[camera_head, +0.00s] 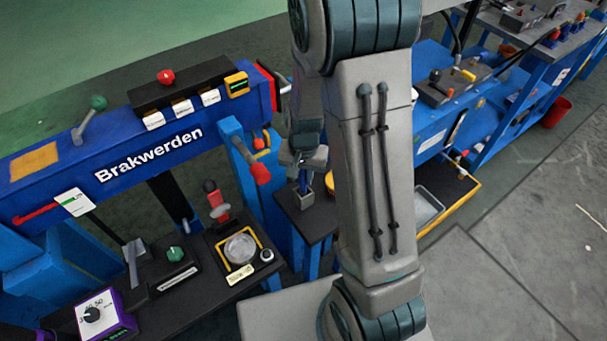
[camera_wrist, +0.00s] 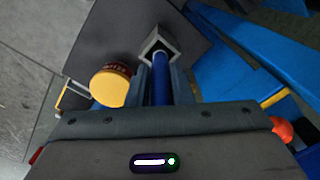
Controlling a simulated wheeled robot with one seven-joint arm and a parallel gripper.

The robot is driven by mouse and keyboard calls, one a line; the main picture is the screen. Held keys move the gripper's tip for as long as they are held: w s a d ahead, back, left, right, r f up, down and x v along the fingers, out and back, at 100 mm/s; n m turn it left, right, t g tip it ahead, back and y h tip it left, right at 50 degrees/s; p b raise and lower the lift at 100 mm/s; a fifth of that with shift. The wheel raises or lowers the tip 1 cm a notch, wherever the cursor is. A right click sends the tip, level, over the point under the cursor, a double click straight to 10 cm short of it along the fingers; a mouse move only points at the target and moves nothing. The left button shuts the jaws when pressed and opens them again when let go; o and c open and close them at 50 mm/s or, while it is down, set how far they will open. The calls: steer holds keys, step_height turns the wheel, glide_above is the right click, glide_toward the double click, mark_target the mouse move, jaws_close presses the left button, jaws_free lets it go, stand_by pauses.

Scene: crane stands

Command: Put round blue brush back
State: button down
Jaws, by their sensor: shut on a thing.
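My gripper (camera_head: 303,165) is shut on the round blue brush (camera_wrist: 160,85), whose blue shaft runs between the two fingers. The brush also shows as a short blue length (camera_head: 303,182) below the gripper in the head view. It is roughly upright. A small square grey holder (camera_head: 305,200) sits directly below it on a dark side table (camera_head: 318,216). In the wrist view the brush's far end meets the opening of the holder (camera_wrist: 174,43). I cannot tell how deep it sits inside. The fingers partly hide the brush.
A can with a yellow lid (camera_wrist: 109,89) stands close beside the gripper. The blue "Brakwerden" bench (camera_head: 150,140) with levers and knobs is at left. A red-handled lever (camera_head: 260,172) is near the gripper. Another blue bench (camera_head: 430,150) is at right.

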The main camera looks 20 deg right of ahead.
mark_target(304, 181)
steer(key=c, duration=1.3)
jaws_free()
steer(key=shift+f, duration=0.1)
step_height(304, 181, up, 11)
steer(key=shift+f+p, duration=0.1)
steer(key=shift+p, duration=0.75)
steer(key=s+r+n, duration=0.1)
steer(key=s+r, duration=0.2)
steer(key=s, duration=0.1)
steer(key=s+r+n+t, duration=0.1)
steer(key=s+r+n, duration=0.1)
steer(key=s+r, duration=0.2)
steer(key=s+r+n+t, duration=0.1)
steer(key=s+r+n, duration=0.1)
steer(key=s, duration=0.3)
steer(key=shift+s+r, duration=0.2)
steer(key=shift+r, duration=0.55)
